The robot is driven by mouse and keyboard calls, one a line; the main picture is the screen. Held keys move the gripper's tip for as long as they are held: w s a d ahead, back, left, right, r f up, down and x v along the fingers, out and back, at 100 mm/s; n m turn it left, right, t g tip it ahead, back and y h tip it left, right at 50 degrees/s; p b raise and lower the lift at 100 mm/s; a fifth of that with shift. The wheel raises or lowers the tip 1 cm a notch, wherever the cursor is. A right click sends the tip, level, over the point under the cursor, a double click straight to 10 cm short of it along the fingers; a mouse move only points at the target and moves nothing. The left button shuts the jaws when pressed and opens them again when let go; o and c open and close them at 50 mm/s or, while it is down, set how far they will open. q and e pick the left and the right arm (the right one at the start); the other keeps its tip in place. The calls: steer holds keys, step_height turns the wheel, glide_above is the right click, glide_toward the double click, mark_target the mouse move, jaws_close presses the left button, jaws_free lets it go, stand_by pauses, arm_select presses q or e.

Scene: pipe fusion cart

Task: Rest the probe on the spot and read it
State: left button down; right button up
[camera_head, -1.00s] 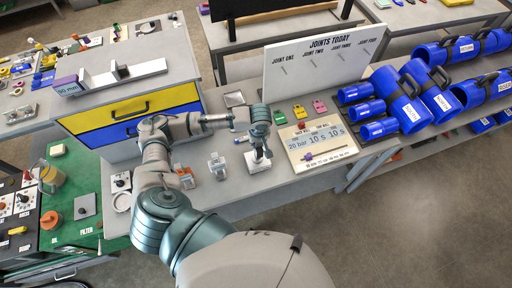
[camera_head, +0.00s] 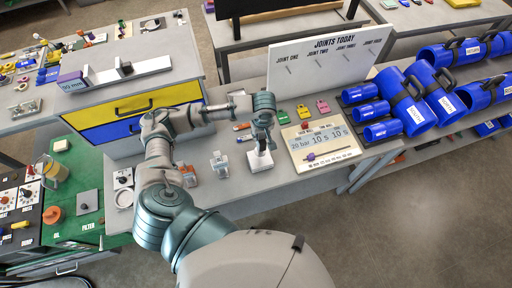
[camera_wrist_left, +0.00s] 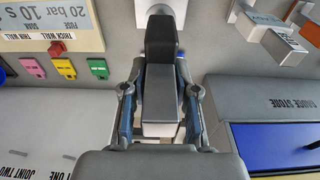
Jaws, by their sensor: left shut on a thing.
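My left gripper (camera_head: 262,142) is above the grey bench, pointing down over a small white block (camera_head: 261,163). In the left wrist view its two fingers (camera_wrist_left: 160,105) are shut on a grey, dark-topped piece that I take to be the probe (camera_wrist_left: 160,75). The probe's far black end points toward the white block (camera_wrist_left: 160,8). I cannot tell whether its tip touches the block. The spot itself cannot be made out. My right gripper is not in view.
A display panel with readings (camera_head: 320,145) lies right of the gripper, with coloured tags (camera_head: 303,111) behind it. A white board (camera_head: 325,65) stands at the back. Small clear-topped items (camera_head: 219,164) stand to the left. Blue pipe fittings (camera_head: 410,110) fill the right.

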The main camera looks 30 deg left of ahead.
arm_select(q)
steer(key=shift+r, duration=0.8)
stand_by(1.0)
